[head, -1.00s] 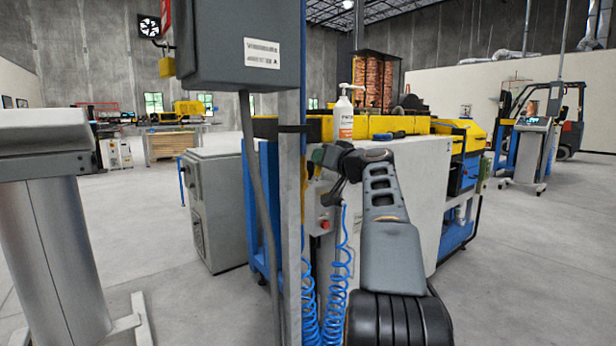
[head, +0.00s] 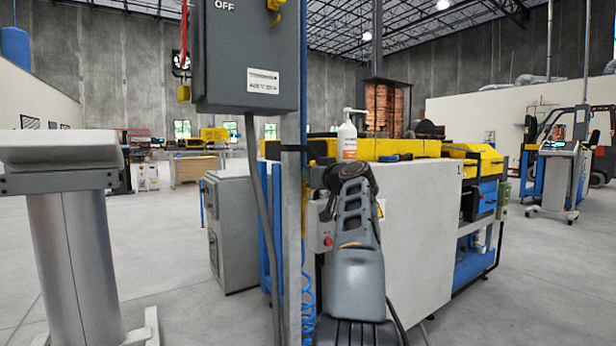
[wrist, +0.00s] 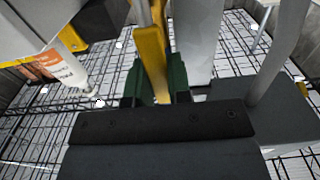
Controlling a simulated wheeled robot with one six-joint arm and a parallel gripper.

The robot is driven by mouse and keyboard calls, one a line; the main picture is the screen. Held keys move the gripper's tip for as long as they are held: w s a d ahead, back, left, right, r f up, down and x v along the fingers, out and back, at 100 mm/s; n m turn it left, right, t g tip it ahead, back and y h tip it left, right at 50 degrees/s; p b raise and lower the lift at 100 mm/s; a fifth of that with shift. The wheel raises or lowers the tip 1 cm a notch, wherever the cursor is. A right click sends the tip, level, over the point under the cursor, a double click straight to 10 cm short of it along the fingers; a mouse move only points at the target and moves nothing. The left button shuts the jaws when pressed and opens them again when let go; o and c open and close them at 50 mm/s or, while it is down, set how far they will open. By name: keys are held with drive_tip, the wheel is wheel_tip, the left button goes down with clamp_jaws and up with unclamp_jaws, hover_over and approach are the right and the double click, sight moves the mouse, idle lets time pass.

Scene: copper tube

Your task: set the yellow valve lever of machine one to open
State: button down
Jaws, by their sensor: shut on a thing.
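In the wrist view a yellow lever (wrist: 150,50) stands between the two green fingers of my gripper (wrist: 156,84). The gripper is shut on it. The lever's far end runs out of the top of that picture, so its full angle and the valve body cannot be told. In the head view, machine one (head: 415,220) is the white, blue and yellow machine with a "1" on its side panel. My arm (head: 355,240) reaches up in front of it. The fingers and the lever are hidden there behind my arm and a grey post.
The grey post (head: 291,230) carries a grey switch box (head: 248,50) marked OFF, close to my arm. A white pump bottle (head: 347,138) stands on the machine. Blue coiled hose (head: 308,300) hangs beside the post. A grey pedestal (head: 75,260) stands left. Open floor lies between.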

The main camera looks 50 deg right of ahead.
drive_tip(key=c, duration=1)
unclamp_jaws()
drive_tip(key=shift+c, duration=0.2)
drive_tip(key=shift+s, duration=0.1)
drive_tip(key=b+v, duration=0.1)
drive_tip(key=v, duration=1.2)
drive_tip(key=shift+s+b, duration=0.3)
drive_tip(key=shift+b, duration=0.1)
drive_tip(key=shift+a, duration=0.1)
